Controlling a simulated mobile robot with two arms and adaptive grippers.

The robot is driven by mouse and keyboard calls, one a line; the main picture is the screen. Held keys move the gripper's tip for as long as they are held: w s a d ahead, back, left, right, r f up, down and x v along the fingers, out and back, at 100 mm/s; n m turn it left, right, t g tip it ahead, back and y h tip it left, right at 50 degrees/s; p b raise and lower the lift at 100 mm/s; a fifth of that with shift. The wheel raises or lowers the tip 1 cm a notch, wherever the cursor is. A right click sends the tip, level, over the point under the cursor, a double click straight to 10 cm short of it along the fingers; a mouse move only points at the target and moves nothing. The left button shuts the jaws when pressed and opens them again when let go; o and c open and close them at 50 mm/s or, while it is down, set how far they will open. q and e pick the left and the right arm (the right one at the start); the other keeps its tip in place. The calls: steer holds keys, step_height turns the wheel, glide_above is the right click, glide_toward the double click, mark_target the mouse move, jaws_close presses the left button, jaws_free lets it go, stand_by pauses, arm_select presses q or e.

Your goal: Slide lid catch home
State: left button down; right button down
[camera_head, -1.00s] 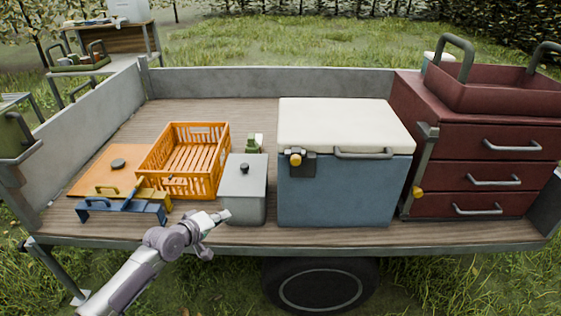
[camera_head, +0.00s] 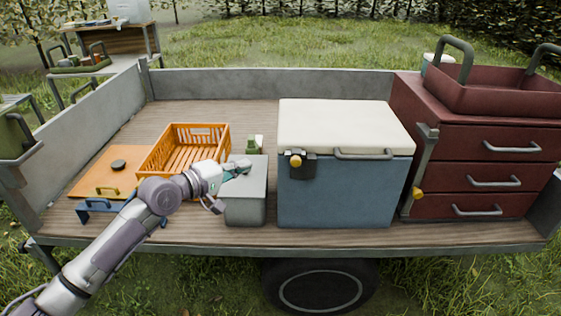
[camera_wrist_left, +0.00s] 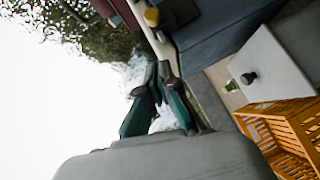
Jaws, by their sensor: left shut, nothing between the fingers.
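A blue cool box (camera_head: 345,192) with a white lid (camera_head: 340,122) stands on the trailer bed, lid down. The lid catch, a yellow knob (camera_head: 296,161) on a dark plate, is on its front near the upper left corner. In the left wrist view the yellow knob (camera_wrist_left: 152,17) shows at the top, beyond the fingers. My left gripper (camera_head: 244,167) is shut and empty, above the grey canister, left of the catch and apart from it. Its fingers (camera_wrist_left: 158,72) come together in the left wrist view. My right gripper is out of view.
The grey canister (camera_head: 246,207) with a dark knob (camera_wrist_left: 248,78) stands just left of the cool box. An orange crate (camera_head: 164,150) and an orange board (camera_head: 92,178) lie further left. A red drawer cabinet (camera_head: 480,172) stands at the right.

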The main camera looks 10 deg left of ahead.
mark_target(295, 161)
arm_select(q)
steer(key=x, duration=0.3)
steer(key=d+p+x, duration=0.1)
steer(key=x, duration=0.3)
steer(key=s+x, duration=0.1)
steer(key=x, duration=0.2)
steer(key=shift+w+d+f+p, duration=0.15)
steer(key=shift+d+p, duration=0.2)
steer(key=shift+d, duration=0.15)
steer(key=shift+w+d+f, duration=0.1)
steer(key=shift+d+f, duration=0.15)
steer(key=shift+d, duration=0.2)
steer(key=d+p, duration=0.2)
steer(key=shift+w+d+r, duration=0.2)
steer(key=shift+w+d, duration=0.05)
steer(key=shift+d, duration=0.05)
steer(key=shift+d+f, duration=0.1)
steer(key=shift+d, duration=0.15)
steer(key=shift+f, duration=0.1)
